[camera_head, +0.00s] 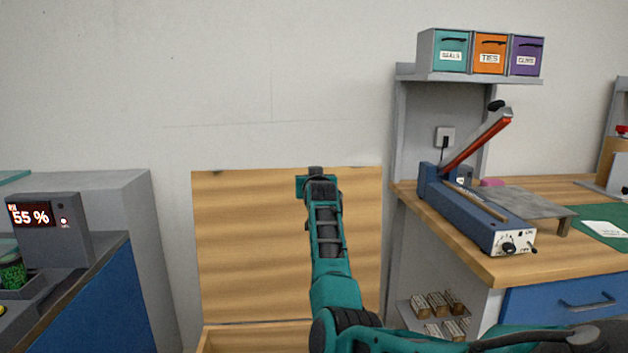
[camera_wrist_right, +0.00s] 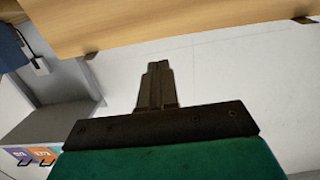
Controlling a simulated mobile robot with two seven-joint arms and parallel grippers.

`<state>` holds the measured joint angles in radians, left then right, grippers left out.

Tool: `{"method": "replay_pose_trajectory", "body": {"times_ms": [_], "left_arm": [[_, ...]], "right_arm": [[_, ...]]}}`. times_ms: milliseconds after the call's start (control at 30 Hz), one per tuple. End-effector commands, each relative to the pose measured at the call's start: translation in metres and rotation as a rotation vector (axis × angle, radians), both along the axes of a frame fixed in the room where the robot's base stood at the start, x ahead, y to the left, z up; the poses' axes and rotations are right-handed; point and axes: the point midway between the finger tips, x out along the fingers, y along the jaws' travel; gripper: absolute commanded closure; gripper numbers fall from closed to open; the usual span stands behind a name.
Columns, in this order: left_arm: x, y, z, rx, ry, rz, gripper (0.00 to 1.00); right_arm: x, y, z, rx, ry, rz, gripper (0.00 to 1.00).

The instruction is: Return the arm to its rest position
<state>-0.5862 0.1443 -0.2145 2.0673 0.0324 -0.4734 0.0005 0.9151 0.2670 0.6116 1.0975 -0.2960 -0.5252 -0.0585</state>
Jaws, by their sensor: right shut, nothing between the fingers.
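My right arm (camera_head: 328,235) comes in from the lower right in the head view and reaches up and away in front of an upright wooden lid (camera_head: 250,240). Its right gripper (camera_head: 316,172) is at the far end, near the lid's top edge in the picture; its fingers are hard to make out there. In the right wrist view the gripper (camera_wrist_right: 157,85) shows its fingers together, with nothing between them. The wooden panel (camera_wrist_right: 180,22) lies across the top of that view, and the fingertips appear apart from it. My left gripper is in neither view.
A bench (camera_head: 520,268) with a blue lever sealer (camera_head: 480,215) stands right, below a shelf with labelled bins (camera_head: 490,54). A grey and blue cabinet (camera_head: 100,290) with a display (camera_head: 45,225) stands left. The lid rises behind a wooden box edge (camera_head: 225,338). Bare wall lies above it.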

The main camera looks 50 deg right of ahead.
Motion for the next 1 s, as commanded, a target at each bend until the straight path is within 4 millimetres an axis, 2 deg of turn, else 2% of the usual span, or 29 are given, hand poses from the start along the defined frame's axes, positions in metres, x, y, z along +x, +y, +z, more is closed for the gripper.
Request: {"method": "replay_pose_trajectory", "body": {"times_ms": [300, 767, 867, 1000], "left_arm": [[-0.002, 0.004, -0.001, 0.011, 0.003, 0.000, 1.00], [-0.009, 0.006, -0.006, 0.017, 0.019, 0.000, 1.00], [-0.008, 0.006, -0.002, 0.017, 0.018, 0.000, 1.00], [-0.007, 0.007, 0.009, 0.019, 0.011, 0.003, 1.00]], "right_arm": [[-0.023, 0.020, 0.006, -0.001, 0.001, 0.000, 1.00], [-0.028, 0.025, 0.005, -0.002, 0.004, 0.002, 1.00], [-0.029, 0.033, -0.005, -0.022, 0.027, 0.016, 1.00], [-0.034, 0.064, -0.040, -0.092, 0.096, 0.081, 1.00]]}}
